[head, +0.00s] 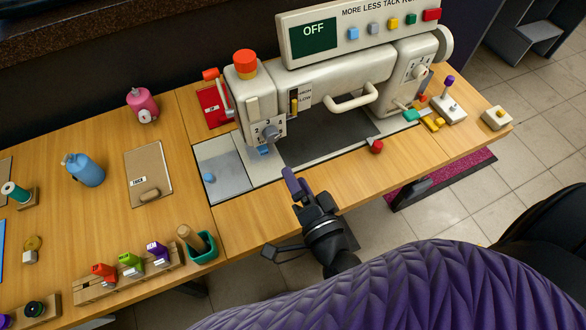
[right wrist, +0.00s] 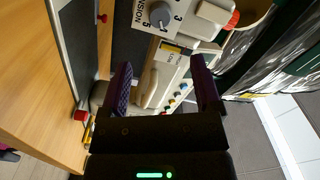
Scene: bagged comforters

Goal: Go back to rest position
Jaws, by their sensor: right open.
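My right gripper (head: 297,186) is in front of the sewing machine (head: 330,85), at the front edge of the wooden table. Its dark fingers point towards the machine bed. In the right wrist view the two purple-padded fingers of the right gripper (right wrist: 161,70) stand wide apart with nothing held between them. The machine's tension dial (right wrist: 160,14) and white body show beyond the fingers. My left gripper is not in view.
Tiled floor (head: 385,225) lies in front.

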